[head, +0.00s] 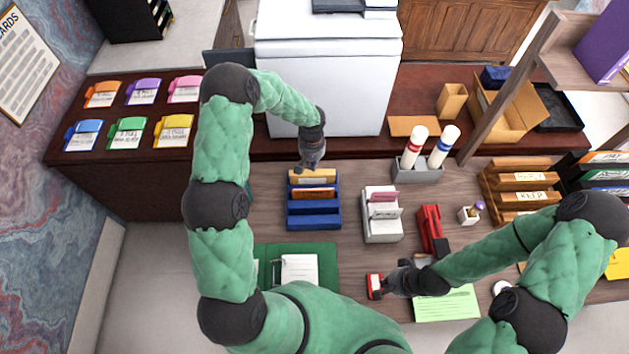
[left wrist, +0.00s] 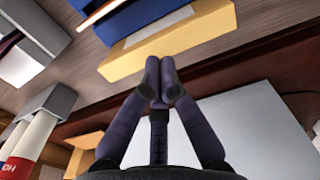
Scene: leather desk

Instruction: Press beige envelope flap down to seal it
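A yellow-tan piece (head: 312,178) with a pale beige patch on top sits at the back of the blue desk organizer (head: 314,212). It also shows in the left wrist view (left wrist: 190,42). I cannot make out a flap or be sure that this is the envelope. My left gripper (head: 311,166) is shut and empty, with its fingertips together (left wrist: 159,82) close to the tan piece's back edge. I cannot tell if they touch it. My right gripper (head: 386,284) is at a red and white block (head: 374,287); whether it grips it is unclear.
A grey holder (head: 417,172) with two white tubes stands to the right. A grey tray (head: 382,228) and a red stapler-like object (head: 430,230) are right of the organizer. A green sheet (head: 447,305) lies by my right gripper. A white cabinet (head: 325,75) stands behind.

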